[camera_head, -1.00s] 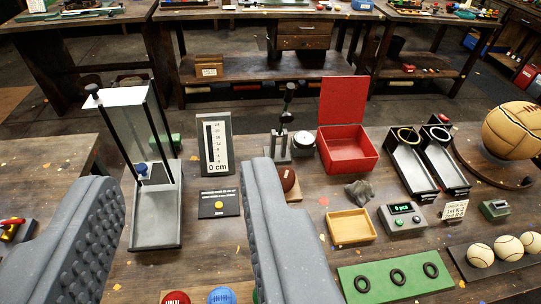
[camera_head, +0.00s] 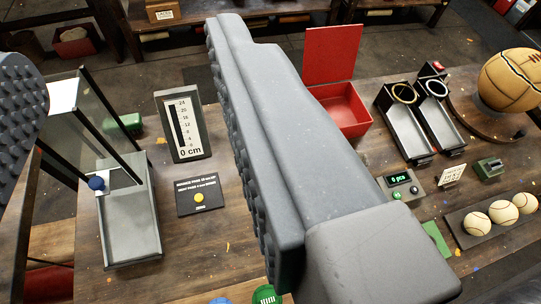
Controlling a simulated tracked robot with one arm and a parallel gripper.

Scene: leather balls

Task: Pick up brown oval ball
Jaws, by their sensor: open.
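My gripper (camera_head: 125,65) is open, with one grey studded finger at the left edge and the other, large and close, across the middle. No ball is between the fingers. The small dark brown ball seen earlier near the middle of the bench is not visible now; the right finger covers that area. A large tan-brown ball (camera_head: 513,80) with dark seams sits on a round wooden stand at the right, well away from the fingers. It looks nearly round from here.
A clear-walled tray (camera_head: 130,225), a height scale (camera_head: 184,125) and a black button panel (camera_head: 199,195) stand at the left.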

